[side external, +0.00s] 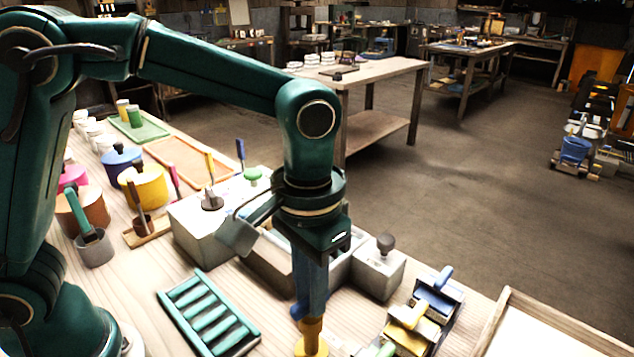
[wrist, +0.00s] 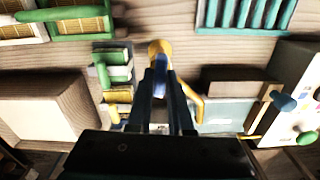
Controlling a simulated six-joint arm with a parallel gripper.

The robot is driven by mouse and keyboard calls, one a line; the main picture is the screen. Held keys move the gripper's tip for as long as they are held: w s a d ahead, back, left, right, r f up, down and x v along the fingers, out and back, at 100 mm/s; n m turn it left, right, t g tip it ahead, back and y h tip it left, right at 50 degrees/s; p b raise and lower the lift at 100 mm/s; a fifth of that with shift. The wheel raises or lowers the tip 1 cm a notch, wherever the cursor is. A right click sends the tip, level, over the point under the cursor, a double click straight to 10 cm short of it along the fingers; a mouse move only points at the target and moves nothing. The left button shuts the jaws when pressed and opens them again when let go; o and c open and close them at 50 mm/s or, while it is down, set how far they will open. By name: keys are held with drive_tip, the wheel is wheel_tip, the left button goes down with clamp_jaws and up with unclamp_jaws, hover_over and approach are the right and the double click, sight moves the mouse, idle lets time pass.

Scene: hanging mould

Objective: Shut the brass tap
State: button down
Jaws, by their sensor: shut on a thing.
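The brass tap (side external: 312,343) stands upright near the front edge of the side view, directly below my gripper (side external: 312,312). Its lower part is cut off by the frame. In the wrist view the rounded yellow end of the tap (wrist: 159,47) shows just beyond the fingertips, and a yellow curved piece runs down to the right of them. My gripper (wrist: 160,72) points down and is shut on a small blue part at the tap, which looks like its handle. The fingers hide most of this part, so I cannot tell the handle's angle.
A grey trough and block (side external: 378,268) stand just behind my gripper. A green slatted rack (side external: 208,312) lies to the left. A white control box (wrist: 297,95) with coloured knobs is at right in the wrist view.

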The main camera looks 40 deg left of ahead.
drive_tip(key=m, duration=0.8)
drive_tip(key=shift+m, duration=0.4)
drive_tip(key=m, duration=0.4)
drive_tip(key=shift+r+m, duration=0.1)
drive_tip(key=shift+m, duration=1.8)
drive_tip(key=c, duration=0.8)
unclamp_jaws()
drive_tip(key=shift+r, duration=2.55)
